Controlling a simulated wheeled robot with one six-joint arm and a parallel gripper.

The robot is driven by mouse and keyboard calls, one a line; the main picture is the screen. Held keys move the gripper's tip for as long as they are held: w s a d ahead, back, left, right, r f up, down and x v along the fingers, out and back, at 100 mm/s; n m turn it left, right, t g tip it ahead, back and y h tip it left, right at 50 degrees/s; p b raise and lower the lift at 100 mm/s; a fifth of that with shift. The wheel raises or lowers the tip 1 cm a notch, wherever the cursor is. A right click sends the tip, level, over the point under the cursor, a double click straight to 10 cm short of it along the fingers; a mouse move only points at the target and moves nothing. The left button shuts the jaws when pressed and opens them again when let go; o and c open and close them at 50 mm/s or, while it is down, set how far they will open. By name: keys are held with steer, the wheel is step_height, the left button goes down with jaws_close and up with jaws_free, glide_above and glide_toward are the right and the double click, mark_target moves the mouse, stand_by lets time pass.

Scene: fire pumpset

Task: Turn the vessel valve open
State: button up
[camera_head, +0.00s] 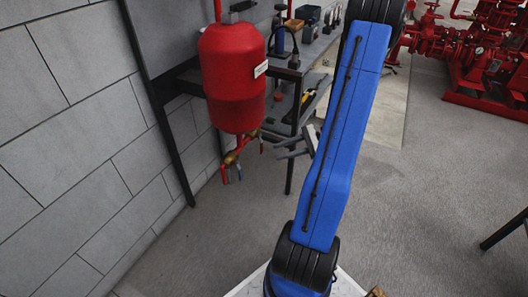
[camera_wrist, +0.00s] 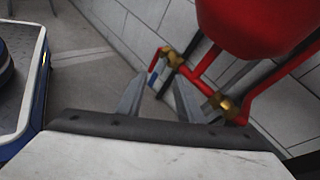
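The red vessel (camera_head: 233,80) hangs by the wall and fills the upper right of the wrist view (camera_wrist: 255,25). Below it, a red pipe carries a brass valve (camera_head: 231,158) at its lower end, with a red lever and a blue lever hanging beside it. In the wrist view this brass valve (camera_wrist: 172,58) is beyond my fingertips. A second brass fitting (camera_wrist: 222,103) sits nearer the vessel. My gripper (camera_head: 277,149) is to the right of the pipe. Its two fingers (camera_wrist: 158,92) are apart with nothing between them. I cannot tell whether the right finger touches the pipe.
A grey block wall (camera_head: 80,120) runs along the left. A dark workbench (camera_head: 300,70) with tools stands behind the vessel, its leg near my gripper. Red pump equipment (camera_head: 490,70) is far right. The floor (camera_head: 420,190) between is mostly clear.

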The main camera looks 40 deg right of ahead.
steer(key=s+a+r+n+g+h, duration=0.1)
steer(key=a+r+n+g, duration=0.5)
steer(key=a, duration=0.6)
steer(key=shift+s+a+r+n+h, duration=0.2)
steer(key=shift+r+n+h, duration=0.4)
steer(key=shift+r, duration=0.6)
